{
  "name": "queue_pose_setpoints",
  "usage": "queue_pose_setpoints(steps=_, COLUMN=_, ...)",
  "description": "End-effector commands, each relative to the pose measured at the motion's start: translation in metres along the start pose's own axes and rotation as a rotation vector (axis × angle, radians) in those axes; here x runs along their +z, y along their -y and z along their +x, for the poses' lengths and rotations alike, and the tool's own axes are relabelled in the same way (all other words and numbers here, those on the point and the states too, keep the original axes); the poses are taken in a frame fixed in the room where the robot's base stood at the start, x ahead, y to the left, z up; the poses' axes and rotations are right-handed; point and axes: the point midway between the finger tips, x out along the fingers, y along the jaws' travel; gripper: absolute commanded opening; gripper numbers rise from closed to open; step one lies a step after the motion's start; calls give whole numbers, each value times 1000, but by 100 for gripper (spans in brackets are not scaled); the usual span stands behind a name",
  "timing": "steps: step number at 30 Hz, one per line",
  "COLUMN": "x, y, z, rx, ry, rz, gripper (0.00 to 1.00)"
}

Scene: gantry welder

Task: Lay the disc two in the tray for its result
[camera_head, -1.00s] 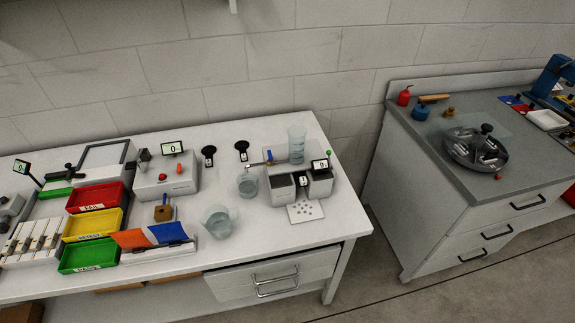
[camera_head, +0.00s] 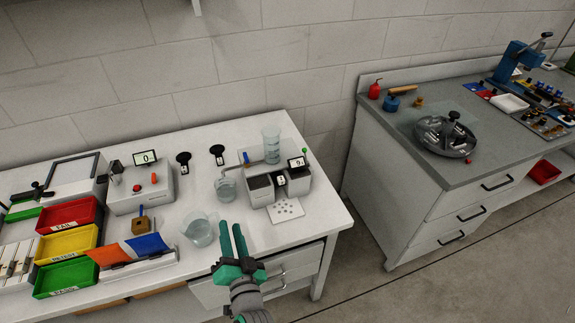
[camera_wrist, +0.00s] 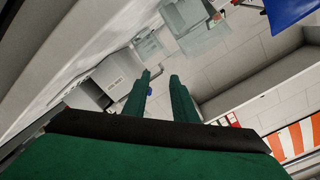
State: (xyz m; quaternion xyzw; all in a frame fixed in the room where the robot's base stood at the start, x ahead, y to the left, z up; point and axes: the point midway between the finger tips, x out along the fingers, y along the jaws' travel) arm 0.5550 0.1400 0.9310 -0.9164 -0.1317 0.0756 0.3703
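Three trays stand at the left of the white bench: a red tray (camera_head: 71,230) labelled FAIL, a yellow tray (camera_head: 67,259) and a green tray (camera_head: 66,292); the last two labels are hard to read. I cannot make out disc two. A white perforated plate (camera_head: 287,211) lies before a twin-box device (camera_head: 261,192) with a small display (camera_head: 297,162). My gripper (camera_head: 231,224) has green fingers slightly apart, seemingly empty, above the bench's front edge, right of the trays. Its parted fingers also show in the wrist view (camera_wrist: 160,76).
A beaker (camera_head: 200,230) stands just left of my gripper, and a flask (camera_head: 225,187) behind it. An orange and blue folded piece (camera_head: 130,250) lies right of the trays. A grey cabinet (camera_head: 430,165) stands right, across a floor gap.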

Motion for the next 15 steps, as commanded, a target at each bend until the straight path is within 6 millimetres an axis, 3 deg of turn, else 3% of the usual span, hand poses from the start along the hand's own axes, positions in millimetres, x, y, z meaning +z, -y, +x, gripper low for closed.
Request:
queue_pose_setpoints(steps=1, x=-11, y=10, z=16, rx=-33, ry=8, rz=2, gripper=25)
queue_pose_setpoints(steps=6, x=-34, y=45, z=58, rx=-132, ry=80, rz=5, gripper=25)
queue_pose_setpoints(steps=15, x=-68, y=95, z=106, rx=-253, ry=257, rz=-74, gripper=25)
